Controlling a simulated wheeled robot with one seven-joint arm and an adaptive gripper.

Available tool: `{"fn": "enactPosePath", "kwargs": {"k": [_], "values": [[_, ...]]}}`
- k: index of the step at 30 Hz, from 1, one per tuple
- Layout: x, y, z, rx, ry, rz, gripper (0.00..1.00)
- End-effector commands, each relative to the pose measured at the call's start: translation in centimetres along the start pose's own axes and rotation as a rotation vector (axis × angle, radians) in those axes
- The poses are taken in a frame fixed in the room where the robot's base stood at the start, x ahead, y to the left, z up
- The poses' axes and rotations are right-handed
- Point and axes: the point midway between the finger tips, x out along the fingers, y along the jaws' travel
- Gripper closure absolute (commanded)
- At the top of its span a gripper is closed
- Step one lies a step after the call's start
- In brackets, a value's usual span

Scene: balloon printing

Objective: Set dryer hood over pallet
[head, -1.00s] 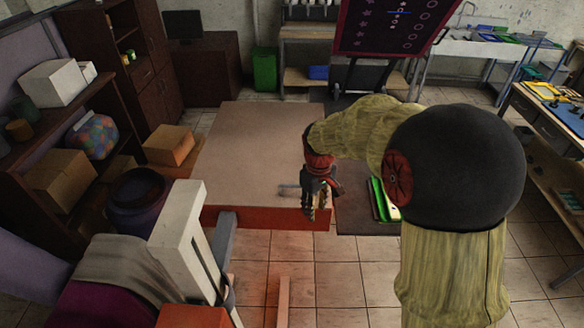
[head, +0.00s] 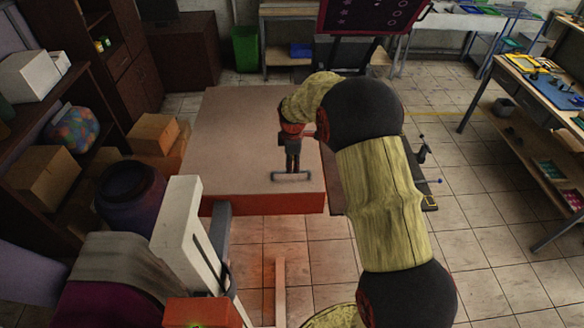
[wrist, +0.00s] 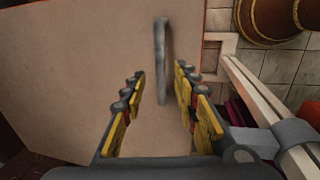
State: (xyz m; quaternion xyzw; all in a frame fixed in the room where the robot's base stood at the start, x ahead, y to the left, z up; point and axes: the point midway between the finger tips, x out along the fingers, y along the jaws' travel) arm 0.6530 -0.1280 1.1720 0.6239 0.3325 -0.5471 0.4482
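A large flat box with a beige top and red-orange front side (head: 262,203) looks like the dryer hood. A grey bar handle (head: 277,178) sits on its top near the front edge. My gripper (head: 291,167) points down at this handle. In the wrist view, my gripper (wrist: 161,80) is open, with yellow-padded fingers on either side of the handle (wrist: 161,35). The handle lies between the fingers, with a visible gap on each side. I cannot identify the pallet for sure; an upright white board (head: 176,228) on a frame stands left of the box.
Cardboard boxes (head: 152,132) and a dark purple drum (head: 128,190) stand at left. A green bin (head: 245,48) and a dark display board (head: 372,15) are behind. A workbench (head: 540,85) is at right. The tiled floor (head: 490,235) in front of the bench is clear.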

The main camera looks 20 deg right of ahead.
Motion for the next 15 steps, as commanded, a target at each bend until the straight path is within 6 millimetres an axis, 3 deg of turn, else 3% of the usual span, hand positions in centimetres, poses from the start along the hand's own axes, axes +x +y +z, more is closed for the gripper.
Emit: {"fn": "enactPosePath", "kwargs": {"k": [6, 15], "values": [[3.0, 0.0, 0.0, 0.001, 0.000, -0.002, 0.70], [4.2, 0.0, 0.0, 0.002, 0.000, 0.001, 0.70]]}}
